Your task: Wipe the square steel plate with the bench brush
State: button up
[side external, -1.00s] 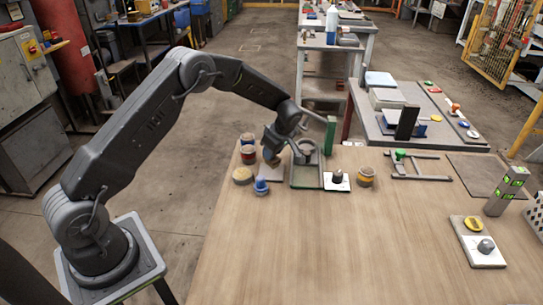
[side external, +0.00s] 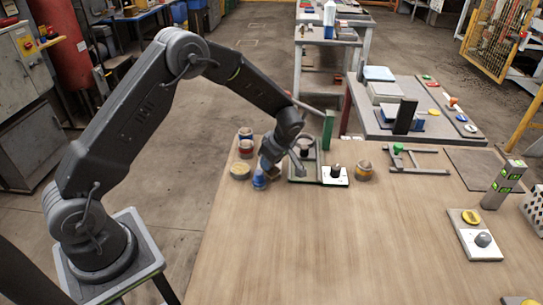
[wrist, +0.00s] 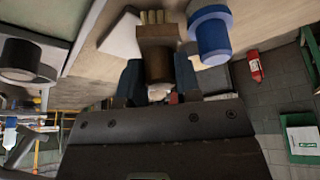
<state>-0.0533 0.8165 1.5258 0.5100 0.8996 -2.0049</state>
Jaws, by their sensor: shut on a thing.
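My gripper (side external: 272,163) is shut on the bench brush, low over the back left of the wooden bench. In the wrist view, its two dark fingers (wrist: 158,82) clasp the brown block of the bench brush (wrist: 158,50), with pale bristles at its far end. A pale square plate, seemingly the steel plate (wrist: 122,42), lies on the bench just left of the bristles in the wrist view. In the side view my gripper and the brush mostly hide it. I cannot tell whether the bristles touch the plate.
A blue knob-like piece (side external: 259,180) stands close beside the brush, also near it in the wrist view (wrist: 210,35).

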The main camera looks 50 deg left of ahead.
jog(key=shift+r, duration=4)
